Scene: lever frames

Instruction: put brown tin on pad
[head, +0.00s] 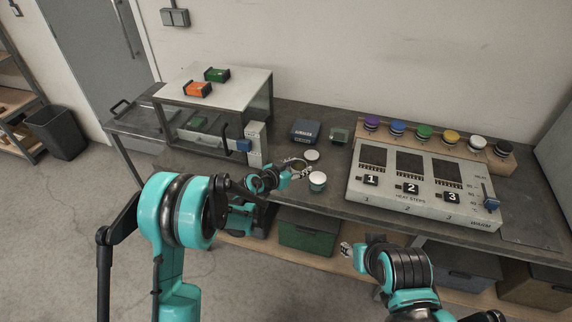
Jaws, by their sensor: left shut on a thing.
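My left gripper (301,167) is over the bench, just left of a jar with a white lid (317,179). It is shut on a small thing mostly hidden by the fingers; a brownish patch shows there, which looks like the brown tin. A flat, round, pale disc (311,155) lies just beyond the gripper; I cannot tell whether it is the pad. My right gripper (346,249) is low, in front of the bench's edge, and too small to read.
A panel with numbered slots (420,207) stands on the right. Behind it a wooden rack (435,137) holds several coloured tins. A blue scale-like box (305,131) and a small dark green item (339,135) stand behind the gripper. A raised white shelf (235,88) is at left.

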